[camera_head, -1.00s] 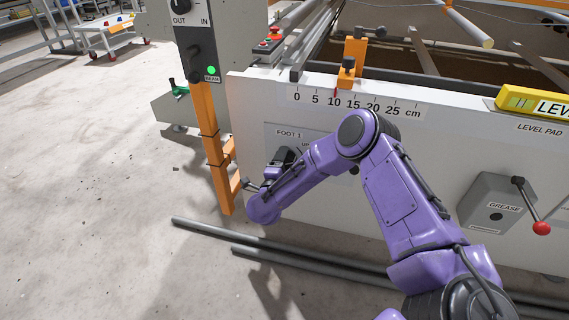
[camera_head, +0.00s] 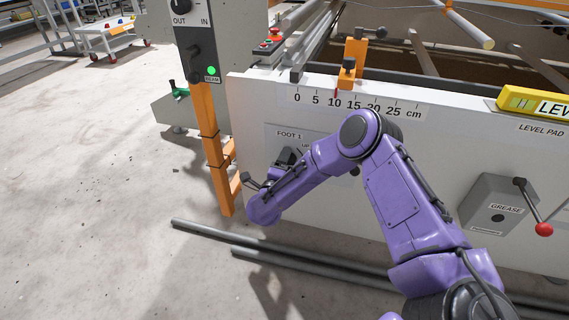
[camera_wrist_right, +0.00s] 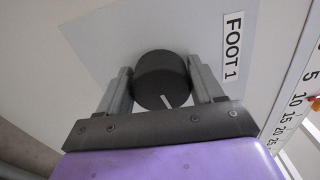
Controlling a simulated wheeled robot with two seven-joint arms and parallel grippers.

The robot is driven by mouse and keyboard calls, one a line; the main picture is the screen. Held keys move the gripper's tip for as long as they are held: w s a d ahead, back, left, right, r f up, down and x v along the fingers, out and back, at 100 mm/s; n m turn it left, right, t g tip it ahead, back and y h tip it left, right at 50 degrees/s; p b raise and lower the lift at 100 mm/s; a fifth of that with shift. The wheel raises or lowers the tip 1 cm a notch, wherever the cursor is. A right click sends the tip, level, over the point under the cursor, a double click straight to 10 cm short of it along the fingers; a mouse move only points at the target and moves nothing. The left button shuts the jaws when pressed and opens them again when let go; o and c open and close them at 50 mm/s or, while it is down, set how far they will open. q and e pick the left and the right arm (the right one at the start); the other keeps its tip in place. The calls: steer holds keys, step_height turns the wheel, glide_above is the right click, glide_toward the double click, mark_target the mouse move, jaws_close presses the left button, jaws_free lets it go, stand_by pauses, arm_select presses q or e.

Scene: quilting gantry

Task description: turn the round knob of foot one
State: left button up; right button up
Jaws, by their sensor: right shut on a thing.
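The round knob of foot one (camera_wrist_right: 162,80) is black with a white pointer line and sits on a grey plate beside the FOOT 1 label (camera_wrist_right: 232,48). My right gripper (camera_wrist_right: 163,84) has one finger on each side of the knob and is shut on it. In the head view the FOOT 1 plate (camera_head: 289,137) is on the left part of the white panel. My left gripper is not in view.
A grey GREASE box (camera_head: 490,208) with a red-tipped lever (camera_head: 543,229) is on the panel to the right. An orange post (camera_head: 211,150) stands left of the plate. Dark pipes (camera_head: 290,258) lie on the floor below. A yellow level (camera_head: 530,100) rests on top at right.

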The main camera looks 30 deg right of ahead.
steer(key=o, duration=1)
steer(key=shift+c, duration=0.2)
steer(key=shift+s+a, duration=0.2)
steer(key=shift+a, duration=0.1)
steer(key=p+v, duration=0.1)
steer(key=v, duration=0.8)
steer(key=shift+s+a+p, duration=0.25)
steer(key=shift+s+p, duration=0.1)
steer(key=shift+p, duration=0.05)
